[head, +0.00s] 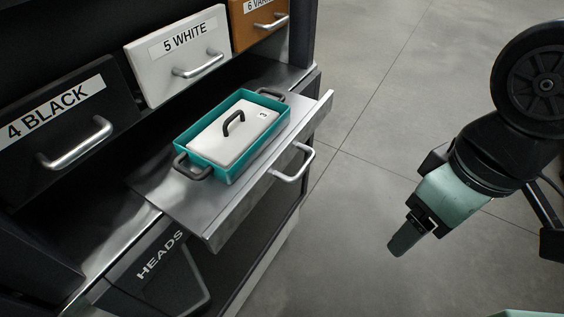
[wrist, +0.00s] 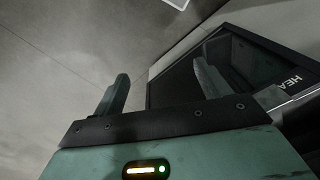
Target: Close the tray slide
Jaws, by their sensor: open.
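The tray slide (head: 226,214) is a flat metal shelf pulled out of the dark cabinet, with a silver bar handle (head: 294,164) on its front lip. A teal tray (head: 230,171) with dark handles sits on it, holding a white lidded plate (head: 233,138) with a dark grip. My gripper (head: 406,238) is right of the slide in the head view, apart from it and empty, pointing down and left. In the wrist view my gripper (wrist: 162,90) has its two fingers wide apart with nothing between them.
Drawers labelled 4 BLACK (head: 66,123), 5 WHITE (head: 178,56) and 6 (head: 257,22) sit above the slide. A dark HEADS bin (head: 172,275) is below it. The grey concrete floor (head: 365,120) between my arm and the cabinet is clear.

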